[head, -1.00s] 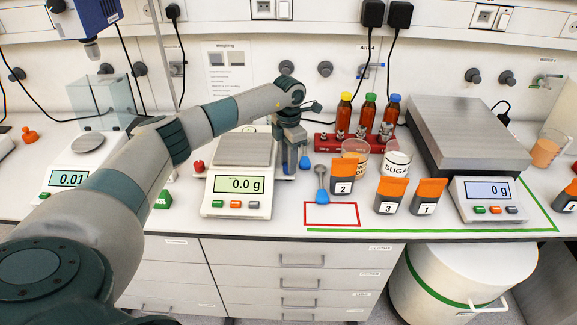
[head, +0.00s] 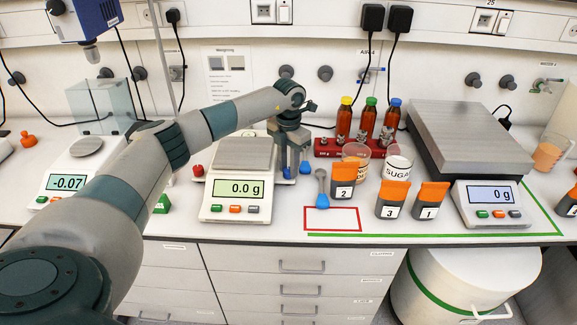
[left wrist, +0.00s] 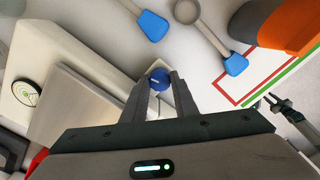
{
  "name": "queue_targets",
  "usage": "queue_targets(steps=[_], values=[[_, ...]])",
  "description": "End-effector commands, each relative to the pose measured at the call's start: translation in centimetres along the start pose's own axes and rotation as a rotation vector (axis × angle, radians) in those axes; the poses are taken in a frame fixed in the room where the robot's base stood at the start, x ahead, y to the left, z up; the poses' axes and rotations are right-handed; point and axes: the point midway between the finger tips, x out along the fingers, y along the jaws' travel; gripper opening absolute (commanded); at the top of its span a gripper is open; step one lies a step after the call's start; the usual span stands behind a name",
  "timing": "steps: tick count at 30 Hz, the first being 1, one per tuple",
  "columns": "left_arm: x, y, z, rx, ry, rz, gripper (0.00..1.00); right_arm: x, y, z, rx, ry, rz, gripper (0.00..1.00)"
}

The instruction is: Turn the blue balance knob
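The blue balance knob (left wrist: 158,79) sits between the two fingertips of my left gripper (left wrist: 161,85) in the left wrist view. The fingers stand apart on either side of it; I cannot tell whether they touch it. In the head view my left gripper (head: 295,168) points down just right of the middle balance (head: 237,188), and a bit of blue shows at its fingertips. The balance display reads 0.0 g. Its pan (left wrist: 95,105) lies left of the fingers in the left wrist view.
Two blue-handled scoops (left wrist: 152,26) (left wrist: 236,64) lie close beside the knob. Orange-topped container 2 (head: 343,180) stands to the right, with containers 3 and 1 further right. The red-outlined area (head: 332,229) is mostly clear.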

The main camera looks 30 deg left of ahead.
Motion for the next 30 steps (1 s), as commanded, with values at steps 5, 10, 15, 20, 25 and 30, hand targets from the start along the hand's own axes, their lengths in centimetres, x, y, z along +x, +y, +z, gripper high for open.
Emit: queue_targets(steps=[5,10,15,20,25,30], values=[[-0.1,0.1,0.1,0.000,-0.002,0.001,0.45,0.0,0.0,0.0,0.000,0.000,0.000,0.31],[-0.1,0.0,0.0,0.000,-0.001,0.000,0.45,0.0,0.0,0.0,0.000,0.000,0.000,0.31],[-0.3,0.0,0.1,0.000,-0.002,0.000,0.45,0.2,0.0,0.0,0.000,0.000,0.000,0.31],[-1.5,0.1,0.1,0.000,-0.003,0.001,0.45,0.7,0.0,0.1,0.000,0.000,0.000,0.31],[-3.9,0.0,0.2,0.000,-0.005,0.001,0.45,1.6,0.0,0.1,0.000,0.000,0.000,0.31],[-7.2,0.0,0.2,0.001,-0.007,0.001,0.45,2.7,-0.1,0.2,0.000,0.000,0.000,0.31]])
